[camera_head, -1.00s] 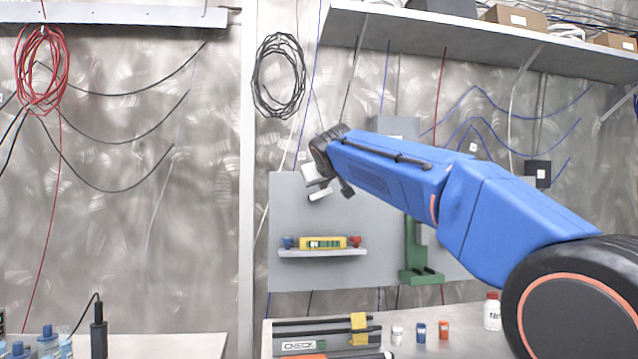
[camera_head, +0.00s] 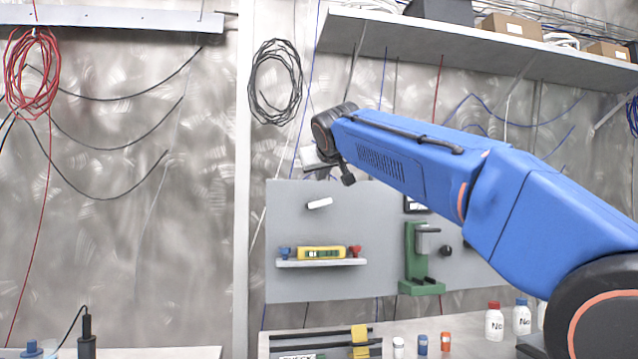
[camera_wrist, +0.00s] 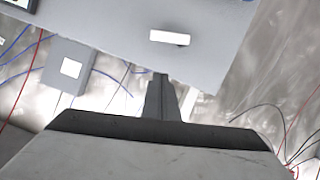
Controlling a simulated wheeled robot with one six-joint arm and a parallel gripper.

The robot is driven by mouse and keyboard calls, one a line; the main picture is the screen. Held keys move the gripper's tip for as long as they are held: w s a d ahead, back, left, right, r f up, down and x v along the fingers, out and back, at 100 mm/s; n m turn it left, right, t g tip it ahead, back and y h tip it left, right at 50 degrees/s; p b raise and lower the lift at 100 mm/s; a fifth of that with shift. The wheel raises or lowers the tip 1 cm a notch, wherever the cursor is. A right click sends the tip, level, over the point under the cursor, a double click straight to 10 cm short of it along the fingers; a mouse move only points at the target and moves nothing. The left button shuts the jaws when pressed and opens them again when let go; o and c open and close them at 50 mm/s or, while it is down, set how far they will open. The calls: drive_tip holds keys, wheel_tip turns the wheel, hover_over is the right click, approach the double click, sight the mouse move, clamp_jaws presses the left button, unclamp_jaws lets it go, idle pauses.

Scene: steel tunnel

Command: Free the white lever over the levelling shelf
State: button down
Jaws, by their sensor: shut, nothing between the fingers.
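The white lever (camera_head: 319,203) is a short white bar on the upper part of the grey panel, its right end slightly higher. It also shows in the wrist view (camera_wrist: 169,38), beyond my fingertips. The levelling shelf (camera_head: 321,263) is a small pale ledge on the panel below the lever, with a yellow level (camera_head: 321,253) on it. My gripper (camera_head: 309,163) is above the lever in the head view, partly hidden by my wrist. In the wrist view my gripper (camera_wrist: 161,80) is shut and empty, with a visible gap to the lever.
A blue piece (camera_head: 285,252) and a red piece (camera_head: 355,251) sit at the shelf ends. A green bracket (camera_head: 416,262) is to the right on the panel. Bottles and small jars stand on the bench below. A long shelf (camera_head: 480,55) with boxes hangs above my arm.

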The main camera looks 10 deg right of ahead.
drive_tip(key=v, duration=0.6)
idle(0.5)
